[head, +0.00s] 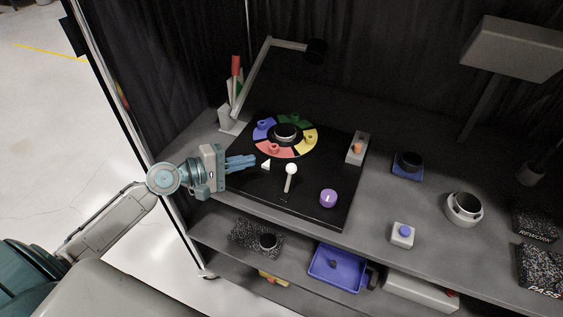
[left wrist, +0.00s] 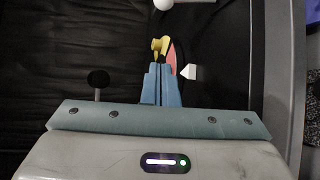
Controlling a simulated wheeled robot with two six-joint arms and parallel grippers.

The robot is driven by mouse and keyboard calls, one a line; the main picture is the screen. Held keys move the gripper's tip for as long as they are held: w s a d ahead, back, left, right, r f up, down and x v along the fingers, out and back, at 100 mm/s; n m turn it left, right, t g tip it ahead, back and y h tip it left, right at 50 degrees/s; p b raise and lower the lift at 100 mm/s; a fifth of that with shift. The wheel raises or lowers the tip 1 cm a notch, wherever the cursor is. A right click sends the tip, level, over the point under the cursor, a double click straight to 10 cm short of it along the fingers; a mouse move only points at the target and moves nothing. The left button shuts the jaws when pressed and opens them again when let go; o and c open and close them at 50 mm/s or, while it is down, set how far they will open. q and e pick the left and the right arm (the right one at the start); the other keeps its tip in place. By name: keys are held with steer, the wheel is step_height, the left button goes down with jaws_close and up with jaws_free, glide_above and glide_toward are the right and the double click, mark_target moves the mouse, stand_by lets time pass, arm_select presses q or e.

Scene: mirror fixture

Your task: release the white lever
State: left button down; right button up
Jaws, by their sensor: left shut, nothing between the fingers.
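The white lever (head: 290,172) stands on the black panel (head: 345,190), its round white knob up and its stem running down toward the panel's front. In the left wrist view a white ball (left wrist: 163,4), likely its knob, is cut off by the top edge. My left gripper (head: 256,160) is shut and empty, to the left of the lever and apart from it, near a small white pointer (head: 266,166). Its blue fingers (left wrist: 161,68) lie together in the left wrist view. My right gripper is not in view.
A colored ring (head: 310,137) with small knobs surrounds a dark dial (head: 285,132) behind the lever. A purple knob (head: 328,198) is to the right, and an orange slider (head: 357,148) at the panel's right edge. A lamp (head: 285,44) rises behind. Shelves with a blue tray (head: 336,280) lie below.

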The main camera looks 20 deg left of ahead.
mark_target(289, 178)
arm_select(q)
steer(key=p+x, duration=0.1)
steer(key=x, duration=0.3)
steer(key=p+x, duration=0.2)
steer(key=x, duration=0.3)
steer(key=shift+r, duration=0.25)
steer(key=shift+s+d+r+p, duration=0.2)
steer(key=shift+s+d+p, duration=0.75)
steer(key=shift+s+p, duration=0.2)
steer(key=shift+s+d+r, duration=0.1)
steer(key=shift+s+d, duration=0.1)
steer(key=shift+s, duration=0.3)
steer(key=shift+w, duration=0.1)
